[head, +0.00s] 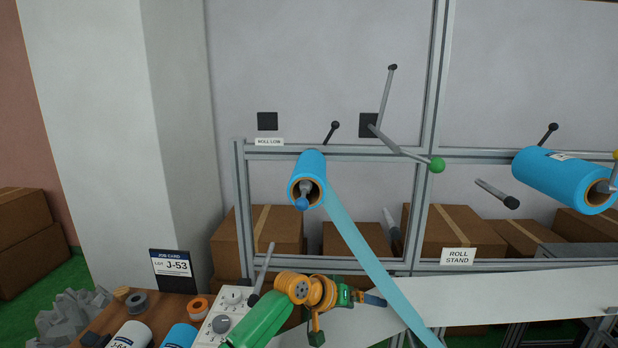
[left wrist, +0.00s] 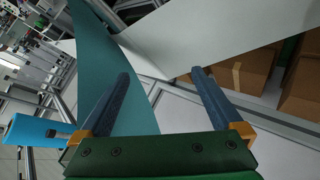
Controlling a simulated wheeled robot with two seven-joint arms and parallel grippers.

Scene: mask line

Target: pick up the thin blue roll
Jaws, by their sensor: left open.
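A short blue roll (head: 311,163) with a brown core sits on a blue-tipped spindle below a "ROLL LOW" label in the head view. A blue film strip (head: 352,238) runs from it down to the right. A larger blue roll (head: 560,178) hangs at the right, and another blue roll (head: 181,336) is on the bench, cut off by the frame. My left gripper (head: 372,299) is below and right of the short roll, apart from it. In the left wrist view its jaws (left wrist: 160,76) are open, with film (left wrist: 125,70) beyond them. A blue roll (left wrist: 30,130) shows at left, which one is unclear.
Grey frame rails and a green-tipped rod (head: 436,166) stand around the rolls. A white sheet (head: 500,298) stretches across the lower right. The bench (head: 104,322) at lower left holds a knob panel (head: 232,297), tape rings and a white roll. Cardboard boxes (head: 256,232) stand behind.

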